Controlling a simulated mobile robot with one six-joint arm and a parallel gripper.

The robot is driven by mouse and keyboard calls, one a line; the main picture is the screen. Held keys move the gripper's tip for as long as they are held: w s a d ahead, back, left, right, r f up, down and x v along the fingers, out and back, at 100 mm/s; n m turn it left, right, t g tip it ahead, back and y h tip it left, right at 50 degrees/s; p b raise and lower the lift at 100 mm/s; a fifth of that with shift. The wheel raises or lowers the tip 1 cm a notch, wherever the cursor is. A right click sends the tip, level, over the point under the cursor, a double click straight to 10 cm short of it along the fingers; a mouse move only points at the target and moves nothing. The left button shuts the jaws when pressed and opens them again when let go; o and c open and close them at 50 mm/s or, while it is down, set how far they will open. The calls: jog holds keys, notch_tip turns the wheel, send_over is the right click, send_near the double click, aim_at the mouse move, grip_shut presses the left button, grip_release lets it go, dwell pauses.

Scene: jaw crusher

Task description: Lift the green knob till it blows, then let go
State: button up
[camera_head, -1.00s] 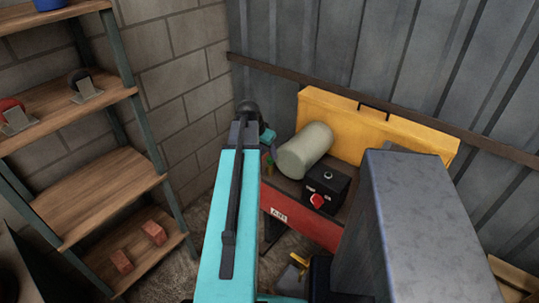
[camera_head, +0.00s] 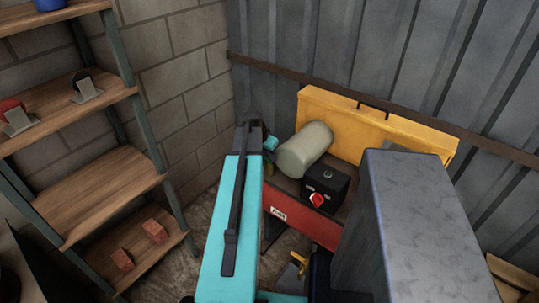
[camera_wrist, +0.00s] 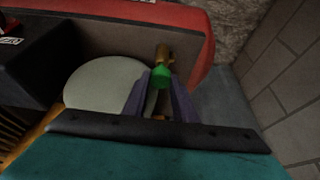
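The green knob (camera_wrist: 162,78) sits on a brass fitting (camera_wrist: 163,57) in the wrist view, beside the pale tank end (camera_wrist: 105,84). My gripper (camera_wrist: 160,86) points at it with two purple-grey fingers apart, one on each side of the knob. A gap shows between the fingers, and I see no clear contact with the knob. In the head view my arm's end is at the left end of the pale tank (camera_head: 304,150). The knob is small and hard to make out there.
A black box with a red switch (camera_head: 317,199) stands right of the tank, above a red panel (camera_head: 300,224). A yellow guard (camera_head: 375,132) is behind. A brick wall (camera_head: 185,75) and shelves (camera_head: 98,190) lie left.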

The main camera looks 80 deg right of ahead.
grip_shut()
jog(key=shift+s+a+r, duration=0.1)
jog(key=shift+r, duration=0.5)
jog(key=o, duration=0.6)
grip_release()
jog(key=shift+r, duration=0.15)
